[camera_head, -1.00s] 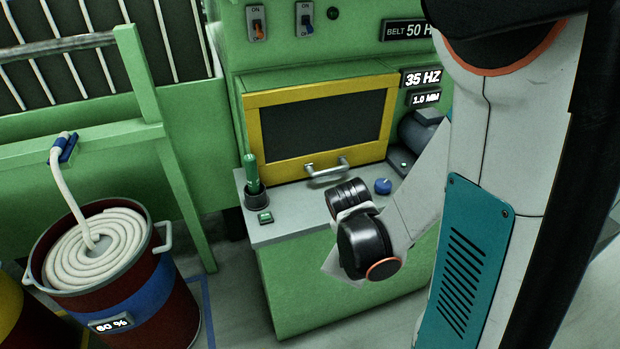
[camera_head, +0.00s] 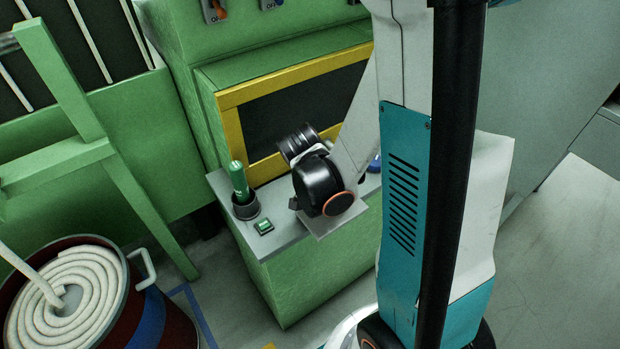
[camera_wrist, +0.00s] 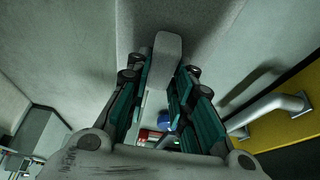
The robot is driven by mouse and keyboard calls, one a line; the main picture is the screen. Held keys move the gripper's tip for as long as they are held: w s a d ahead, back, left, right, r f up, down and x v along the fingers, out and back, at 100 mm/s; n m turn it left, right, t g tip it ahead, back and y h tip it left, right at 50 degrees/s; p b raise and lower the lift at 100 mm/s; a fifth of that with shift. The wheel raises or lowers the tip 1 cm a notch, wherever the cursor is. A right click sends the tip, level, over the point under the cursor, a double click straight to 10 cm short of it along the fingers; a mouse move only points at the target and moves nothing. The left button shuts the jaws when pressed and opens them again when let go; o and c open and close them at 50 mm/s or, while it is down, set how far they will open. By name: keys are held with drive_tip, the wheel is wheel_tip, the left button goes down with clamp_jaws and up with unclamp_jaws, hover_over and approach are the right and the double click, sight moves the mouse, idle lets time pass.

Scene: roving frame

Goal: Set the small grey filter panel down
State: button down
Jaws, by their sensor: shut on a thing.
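My gripper (camera_wrist: 161,80) shows in the wrist view with its teal fingers on both sides of a pale grey, round-ended piece. This piece looks like the small grey filter panel (camera_wrist: 164,52), held between the fingers. In the head view my black wrist hides the fingers. A flat grey plate (camera_head: 343,221) shows just below the wrist, over the front edge of the grey ledge (camera_head: 283,238). I cannot tell whether it is the same panel or whether it touches the ledge.
A green-handled tool (camera_head: 239,180) stands in a dark cup on the ledge beside a small green-lit switch (camera_head: 263,227). Behind is a yellow-framed dark window (camera_head: 232,100); its handle (camera_wrist: 265,112) shows in the wrist view. A drum of coiled rope (camera_head: 150,318) stands at lower left.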

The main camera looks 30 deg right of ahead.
drive_tip(key=w, duration=0.6)
drive_tip(key=shift+w+a+b, duration=0.1)
drive_tip(key=shift+w+b, duration=0.1)
drive_tip(key=shift+b, duration=0.2)
drive_tip(key=w, duration=0.2)
drive_tip(key=w+b, duration=0.1)
drive_tip(key=shift+w+a+f, duration=0.1)
drive_tip(key=shift+w+f, duration=0.2)
drive_tip(key=shift+w, duration=0.1)
drive_tip(key=shift+s+f+b, duration=0.1)
drive_tip(key=shift+f+b, duration=0.2)
drive_tip(key=shift+f, duration=0.25)
drive_tip(key=shift+r, duration=0.1)
drive_tip(key=c, duration=1.4)
unclamp_jaws()
